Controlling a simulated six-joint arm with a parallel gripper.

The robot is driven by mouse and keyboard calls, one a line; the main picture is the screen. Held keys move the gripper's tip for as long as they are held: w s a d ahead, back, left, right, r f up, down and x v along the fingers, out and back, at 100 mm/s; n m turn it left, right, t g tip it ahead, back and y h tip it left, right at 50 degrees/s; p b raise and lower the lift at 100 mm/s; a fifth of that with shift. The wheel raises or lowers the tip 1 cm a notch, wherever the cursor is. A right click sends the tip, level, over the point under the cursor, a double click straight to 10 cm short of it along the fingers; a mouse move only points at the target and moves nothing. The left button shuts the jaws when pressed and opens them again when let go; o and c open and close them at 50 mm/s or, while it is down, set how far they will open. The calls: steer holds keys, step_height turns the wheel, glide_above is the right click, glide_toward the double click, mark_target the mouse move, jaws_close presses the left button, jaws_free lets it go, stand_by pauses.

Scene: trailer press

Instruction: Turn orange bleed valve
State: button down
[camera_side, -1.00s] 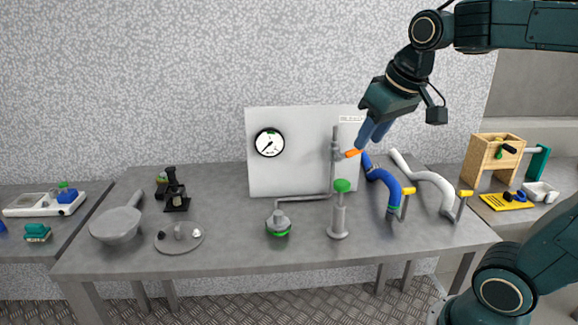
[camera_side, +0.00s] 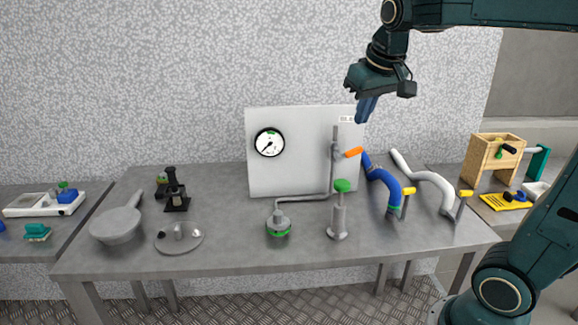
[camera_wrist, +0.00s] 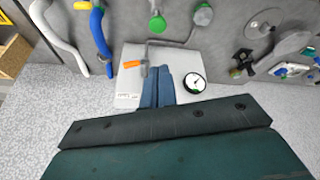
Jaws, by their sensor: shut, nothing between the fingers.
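The orange bleed valve handle (camera_side: 353,152) sticks out to the right from the vertical grey pipe (camera_side: 334,160) in front of the white panel (camera_side: 290,175). It tilts slightly up to the right. In the wrist view the orange handle (camera_wrist: 131,63) lies just left of the fingers. My gripper (camera_side: 363,120) has blue fingers, shut with nothing between them, and hangs above the orange handle, apart from it. The fingers also show in the wrist view (camera_wrist: 160,72). The round gauge (camera_side: 269,142) on the panel has a white dial with a small green mark; its needle points to the lower left.
A green-topped pump (camera_side: 341,187) and a grey fitting with a green ring (camera_side: 278,225) stand in front. A blue pipe (camera_side: 384,181) and a white pipe (camera_side: 430,178) with yellow handles lie to the right. A grey pan (camera_side: 115,225) and lid (camera_side: 180,239) sit at left.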

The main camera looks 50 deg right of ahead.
steer(key=w+d+m+g+h, duration=0.1)
steer(key=w+d+m, duration=0.3)
steer(key=w+d, duration=0.6)
steer(key=shift+d+m+g, duration=0.3)
steer(key=shift+d+g, duration=0.45)
steer(key=shift+g, duration=0.15)
steer(key=shift+f, duration=0.2)
glide_above(351, 151)
step_height(351, 151, down, 11)
steer(key=shift+a+f, duration=0.1)
steer(key=shift+f, duration=0.9)
